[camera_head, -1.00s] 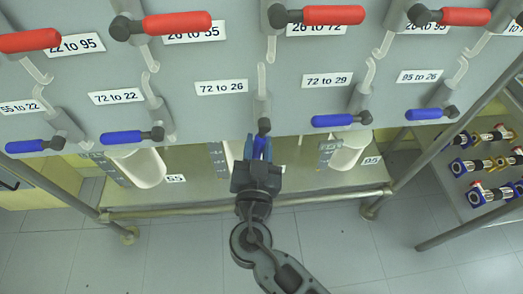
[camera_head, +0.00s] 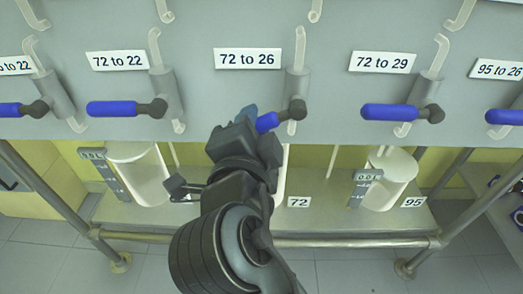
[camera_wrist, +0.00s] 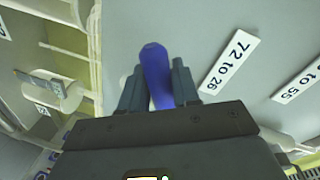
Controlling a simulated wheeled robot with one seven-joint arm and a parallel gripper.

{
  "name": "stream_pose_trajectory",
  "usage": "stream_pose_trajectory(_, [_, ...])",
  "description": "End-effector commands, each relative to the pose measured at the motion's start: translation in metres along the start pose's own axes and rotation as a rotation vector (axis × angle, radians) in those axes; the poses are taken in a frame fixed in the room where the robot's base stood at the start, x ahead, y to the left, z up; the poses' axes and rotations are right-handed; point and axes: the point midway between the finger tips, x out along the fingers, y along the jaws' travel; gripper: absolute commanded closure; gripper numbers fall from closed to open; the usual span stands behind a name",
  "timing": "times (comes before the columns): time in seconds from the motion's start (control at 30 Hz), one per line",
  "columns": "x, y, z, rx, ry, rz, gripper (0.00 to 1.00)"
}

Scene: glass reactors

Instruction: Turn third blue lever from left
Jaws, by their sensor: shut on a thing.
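The third blue lever (camera_head: 267,122) from the left is under the "72 to 26" label (camera_head: 247,60). It points left and slightly down from its dark pivot (camera_head: 297,109); much of the handle is hidden by my gripper in the head view. My gripper (camera_head: 256,126) is shut on this lever. In the wrist view the blue handle (camera_wrist: 155,62) lies between the two fingers of my gripper (camera_wrist: 158,86), its rounded end sticking out beyond the fingertips. The label also shows in the wrist view (camera_wrist: 229,62).
Neighbouring blue levers sit at left (camera_head: 112,109) and right (camera_head: 390,112), both roughly horizontal. Below the grey panel (camera_head: 215,25) are white vessels (camera_head: 140,175) above a metal shelf with a front rail (camera_head: 350,241).

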Motion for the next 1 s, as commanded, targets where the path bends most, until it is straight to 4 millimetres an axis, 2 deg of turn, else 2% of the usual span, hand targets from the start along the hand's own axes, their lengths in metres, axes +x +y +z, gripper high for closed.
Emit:
stream_pose_trajectory(0.2, [-0.002, -0.011, 0.000, 0.192, -0.030, -0.001, 1.00])
stream_pose_trajectory(0.5, [-0.004, -0.025, -0.005, 0.383, -0.060, 0.003, 1.00])
stream_pose_trajectory(1.0, [-0.005, -0.033, -0.009, 0.484, -0.075, 0.005, 1.00])
